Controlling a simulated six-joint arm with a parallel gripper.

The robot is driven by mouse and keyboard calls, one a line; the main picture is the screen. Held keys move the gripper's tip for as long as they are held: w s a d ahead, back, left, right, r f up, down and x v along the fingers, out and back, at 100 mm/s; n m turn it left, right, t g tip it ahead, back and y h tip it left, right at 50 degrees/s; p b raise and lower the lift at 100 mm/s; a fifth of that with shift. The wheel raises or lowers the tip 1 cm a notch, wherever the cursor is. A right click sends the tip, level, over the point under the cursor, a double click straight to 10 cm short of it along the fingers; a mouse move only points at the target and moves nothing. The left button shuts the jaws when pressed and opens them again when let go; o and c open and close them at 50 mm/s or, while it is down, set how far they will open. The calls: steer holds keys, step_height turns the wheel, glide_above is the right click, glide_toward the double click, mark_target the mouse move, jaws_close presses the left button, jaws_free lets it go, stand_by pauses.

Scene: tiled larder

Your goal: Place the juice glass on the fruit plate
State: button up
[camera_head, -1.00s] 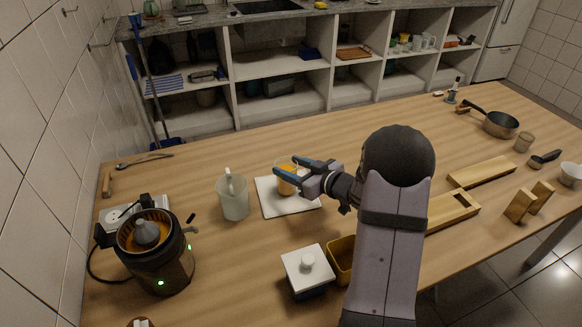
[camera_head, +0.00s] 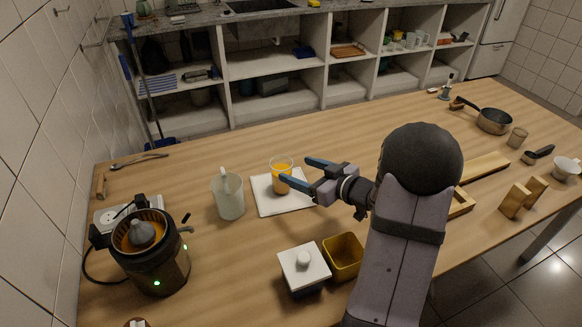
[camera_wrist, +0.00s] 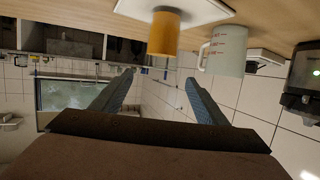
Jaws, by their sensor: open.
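The juice glass (camera_head: 280,169), a clear glass with orange juice, stands upright on the white square fruit plate (camera_head: 264,203) near the middle of the table. My gripper (camera_head: 296,170) is just right of the glass, its two blue-grey fingers spread and pointing left toward it. In the wrist view, which is turned upside down, the glass (camera_wrist: 164,34) and part of the plate (camera_wrist: 205,12) lie beyond the open fingertips (camera_wrist: 160,78). Nothing is between the fingers there, and they look apart from the glass.
A clear measuring jug (camera_head: 228,197) stands close left of the plate. A juicer (camera_head: 150,250) is farther left. A white-lidded box (camera_head: 303,272) and a yellow container (camera_head: 343,262) stand in front. Wooden trays, blocks and a pan (camera_head: 494,121) are at right.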

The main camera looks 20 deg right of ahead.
steer(key=v, duration=0.5)
steer(key=shift+s+d+r, duration=0.1)
steer(key=shift+s+r, duration=0.05)
steer(key=shift+s, duration=0.15)
steer(key=shift+w, duration=0.1)
steer(key=s+a+m+g+h+p, duration=0.1)
steer(key=s+a+g+p, duration=0.2)
steer(key=s, duration=0.4)
steer(key=s+a+r+m+g+h+p, duration=0.1)
steer(key=s+a+m+g+h+p, duration=0.1)
steer(key=s+a+g+p, duration=0.2)
steer(key=s+a+m+g+h+p, duration=0.1)
steer(key=s+a+g+p, duration=0.3)
steer(key=s, duration=0.7)
steer(key=shift+a+r+g+h, duration=0.15)
steer(key=shift+a+g+h, duration=0.2)
steer(key=shift+a+g, duration=0.45)
steer(key=shift+a+r+g+h, duration=0.2)
steer(key=shift+a+g+h, duration=0.25)
steer(key=shift+a, duration=0.6)
